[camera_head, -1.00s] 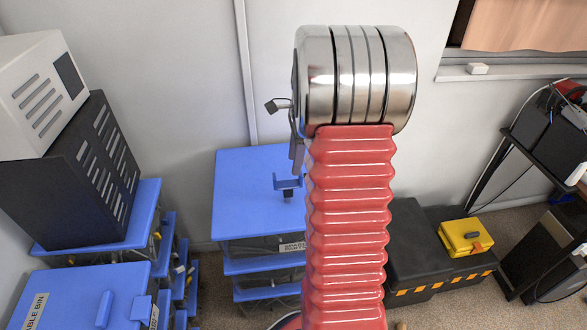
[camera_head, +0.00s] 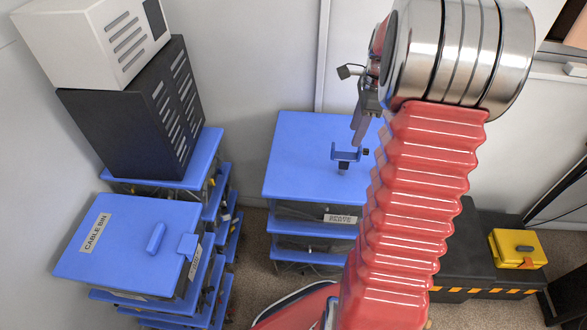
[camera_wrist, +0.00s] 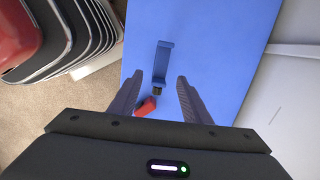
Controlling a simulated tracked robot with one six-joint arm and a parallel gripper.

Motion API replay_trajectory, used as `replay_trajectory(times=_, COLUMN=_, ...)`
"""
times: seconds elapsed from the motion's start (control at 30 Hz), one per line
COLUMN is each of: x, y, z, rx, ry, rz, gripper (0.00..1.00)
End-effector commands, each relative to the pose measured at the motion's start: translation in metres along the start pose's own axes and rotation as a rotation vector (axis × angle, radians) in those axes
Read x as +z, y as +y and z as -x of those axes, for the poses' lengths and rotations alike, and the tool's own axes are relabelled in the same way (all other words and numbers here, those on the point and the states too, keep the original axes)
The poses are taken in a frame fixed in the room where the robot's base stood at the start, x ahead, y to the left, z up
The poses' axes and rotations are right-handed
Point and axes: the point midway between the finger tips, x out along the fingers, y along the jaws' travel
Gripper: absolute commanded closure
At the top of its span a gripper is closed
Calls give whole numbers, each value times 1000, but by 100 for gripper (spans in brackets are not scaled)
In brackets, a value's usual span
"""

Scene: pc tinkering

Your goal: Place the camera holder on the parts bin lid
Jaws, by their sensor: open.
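The camera holder is a small blue U-shaped bracket (camera_head: 345,152) with a dark lower part. It stands on the blue lid (camera_head: 300,175) of the stack labelled spare parts, toward the lid's right side. In the wrist view the holder (camera_wrist: 160,65) appears over the blue lid (camera_wrist: 225,50), with a dark and red piece at its near end. My gripper (camera_head: 362,122) is seen side-on above and behind the holder in the head view. In the wrist view my gripper (camera_wrist: 158,82) is open, its two fingers apart with the holder showing between and beyond them. It holds nothing.
A cable bin (camera_head: 125,240) with a blue lid stands at the left. Behind it a dark slatted box (camera_head: 135,115) carries a white box (camera_head: 95,40). A yellow case (camera_head: 517,248) sits on a black chest (camera_head: 460,262) at the right. The left part of the parts lid is clear.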

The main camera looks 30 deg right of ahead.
Motion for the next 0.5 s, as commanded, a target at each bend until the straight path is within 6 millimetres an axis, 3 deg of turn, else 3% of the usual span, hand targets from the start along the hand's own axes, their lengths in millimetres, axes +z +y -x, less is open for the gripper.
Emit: replay_trajectory(times=0.5, x=76, y=48, z=47, rx=-80, ry=42, rz=443, gripper=56)
